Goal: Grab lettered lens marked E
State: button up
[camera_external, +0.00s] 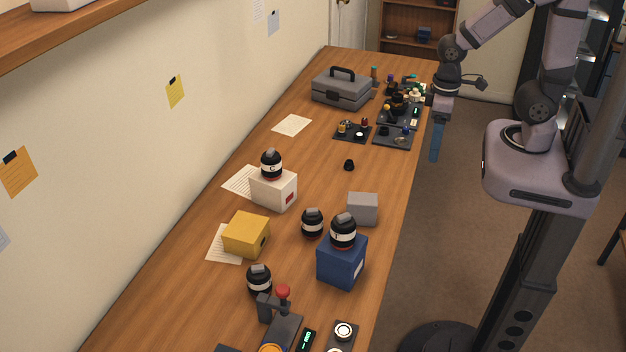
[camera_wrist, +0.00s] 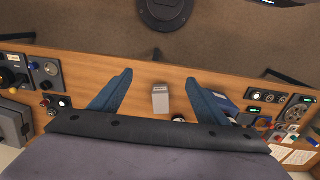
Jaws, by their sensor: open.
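Several black lenses with white bands stand in the external view. One (camera_external: 271,164) sits on a white box and seems to read C. One (camera_external: 343,231) sits on a blue box, its mark perhaps I. Two others stand on the table, one in the middle (camera_external: 312,222) and one nearer the front (camera_external: 259,279); their letters are not readable, so I cannot tell which is E. My gripper (camera_external: 436,141) hangs at the table's right edge, fingers down, away from all the lenses. In the wrist view my gripper (camera_wrist: 158,76) is open and empty, its blue fingers wide apart.
A grey box (camera_external: 362,208), white box (camera_external: 274,189), blue box (camera_external: 341,262) and yellow box (camera_external: 246,235) stand among the lenses. A small black cap (camera_external: 349,165) lies farther back. A toolbox (camera_external: 342,90) and trays of parts fill the far end. A red-knobbed press (camera_external: 282,318) stands in front.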

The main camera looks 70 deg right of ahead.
notch_tip(320, 180, up, 5)
jog(key=w+a+f+n+t+h+b, duration=0.1)
jog(key=w+a+f+n+t+b, duration=0.3)
jog(key=w+n+b, duration=0.7)
jog(key=w+a+r+n+t+h+b, duration=0.15)
jog(key=w+a+n+b, duration=0.45)
jog(key=w, duration=0.9)
notch_tip(320, 180, up, 2)
jog(key=n+t+y+b, duration=0.3)
jog(key=n+t+b, duration=0.5)
jog(key=n+b, duration=0.85)
send_over(265, 272)
jog(key=w+p, duration=0.2)
jog(key=p, duration=0.2)
jog(key=n, duration=0.3)
notch_tip(265, 272, down, 28)
jog(key=shift+a+f, duration=0.1)
jog(key=shift+a, duration=0.05)
jog(key=shift+p+x, duration=0.45)
jog(key=shift+x, duration=1.15)
